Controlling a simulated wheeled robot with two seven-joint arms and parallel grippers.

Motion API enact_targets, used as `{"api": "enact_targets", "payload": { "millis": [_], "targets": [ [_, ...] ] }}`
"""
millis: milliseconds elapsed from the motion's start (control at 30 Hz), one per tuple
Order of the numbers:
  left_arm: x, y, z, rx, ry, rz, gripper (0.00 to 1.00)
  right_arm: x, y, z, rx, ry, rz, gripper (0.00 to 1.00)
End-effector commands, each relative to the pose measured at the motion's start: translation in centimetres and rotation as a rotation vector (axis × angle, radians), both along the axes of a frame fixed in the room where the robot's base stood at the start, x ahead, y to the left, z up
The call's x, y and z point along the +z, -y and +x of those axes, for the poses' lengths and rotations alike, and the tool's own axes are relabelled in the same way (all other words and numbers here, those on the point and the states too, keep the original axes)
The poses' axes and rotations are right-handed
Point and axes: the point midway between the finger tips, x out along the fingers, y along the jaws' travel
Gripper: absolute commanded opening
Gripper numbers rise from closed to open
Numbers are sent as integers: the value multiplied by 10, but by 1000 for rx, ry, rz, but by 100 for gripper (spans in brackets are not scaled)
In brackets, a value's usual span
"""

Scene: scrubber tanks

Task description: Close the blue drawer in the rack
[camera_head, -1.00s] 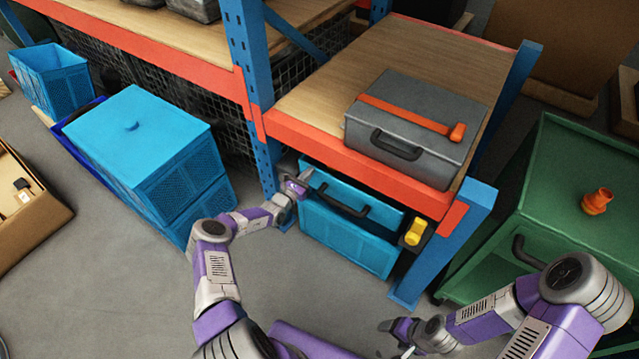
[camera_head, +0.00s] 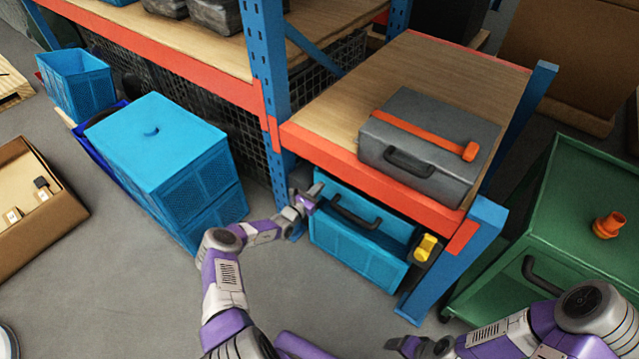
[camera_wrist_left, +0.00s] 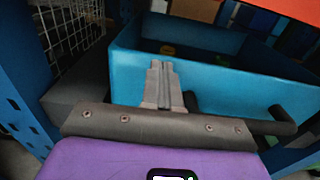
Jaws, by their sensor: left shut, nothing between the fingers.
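The blue drawer (camera_head: 352,251) sits low in the rack, under the wooden shelf, with a dark bar handle (camera_head: 356,217) across its front. In the left wrist view its blue wall (camera_wrist_left: 225,88) and open top show, so it stands at least partly out. How far out is hard to tell. My left gripper (camera_head: 315,190) is shut and empty at the drawer's upper left front corner. Its fingers (camera_wrist_left: 160,80) overlap the blue wall in the wrist view; contact cannot be made out. My right gripper (camera_head: 393,344) is low, in front of the rack, apart from the drawer.
A blue rack post (camera_head: 279,150) stands just left of the drawer. A yellow object (camera_head: 426,248) is at its right. A grey case (camera_head: 425,150) lies on the shelf above. Stacked blue crates (camera_head: 165,160) stand left, a green cart (camera_head: 560,215) right. Floor in front is clear.

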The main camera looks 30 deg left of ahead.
Motion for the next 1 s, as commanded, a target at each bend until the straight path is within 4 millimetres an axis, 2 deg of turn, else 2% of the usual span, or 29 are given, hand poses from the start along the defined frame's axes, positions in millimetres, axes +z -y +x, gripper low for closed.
{"api": "enact_targets", "payload": {
  "millis": [33, 133, 300, 433, 600, 867, 967, 1000],
  "targets": [
    [5, -1, -9, -1, -3, -1, 0, 13, 0, 0, 0, 0, 0, 70],
    [4, -6, -36, -1, -5, -2, 0, 24, 0, 0, 0, -1, 0, 70],
    [1, -11, -72, -3, -5, -1, 0, 35, 0, 0, 0, 0, 0, 70],
    [-1, -13, -92, -4, -6, 0, 0, 40, 0, 0, 0, 0, 0, 70],
    [-2, -15, -104, -5, -5, 0, 0, 43, 0, 0, 0, -1, 0, 70],
    [-2, -14, -105, -9, -6, 1, 0, 42, 0, 0, 0, -1, 0, 70],
    [-2, 3, -103, -60, -17, 14, 0, 42, 0, 0, 0, -1, 0, 70],
    [-2, 17, -102, -104, -29, 27, 0, 42, 0, 0, 0, -1, 0, 70]
  ]
}}
